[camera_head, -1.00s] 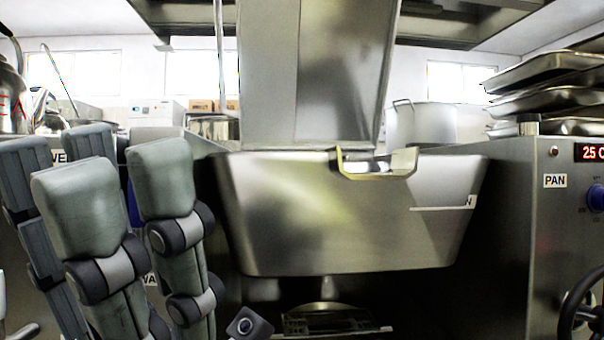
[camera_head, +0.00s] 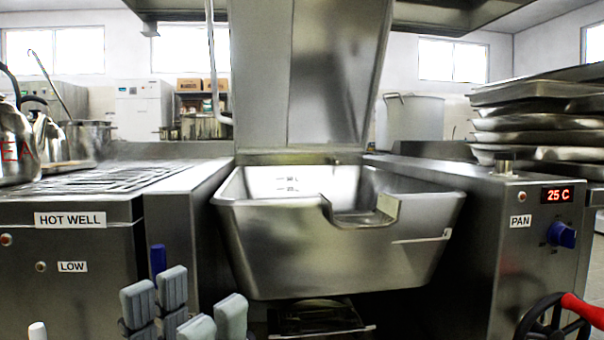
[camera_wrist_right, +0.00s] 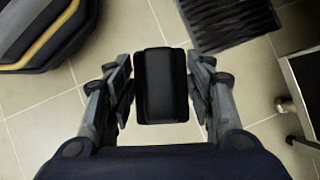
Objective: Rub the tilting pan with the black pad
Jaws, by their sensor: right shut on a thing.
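The tilting pan (camera_head: 330,250) is a steel trough with a pouring lip at its front, in the middle of the head view. Its lid (camera_head: 310,75) stands raised. The black pad (camera_wrist_right: 162,85) is a dark block in the right wrist view, between the fingers of my right gripper (camera_wrist_right: 162,92), which is shut on it. Tiled floor shows behind the pad. My right gripper and the pad do not show in the head view. My left gripper (camera_head: 186,305) is open and empty at the bottom of the head view, low in front and left of the pan.
A hot well counter (camera_head: 75,225) stands left, with a kettle (camera_head: 15,145) on it. The PAN control cabinet (camera_head: 520,265) stands right, with a red-handled wheel (camera_head: 552,322) in front and stacked trays (camera_head: 540,120) behind. A dark grate (camera_wrist_right: 230,22) lies on the floor.

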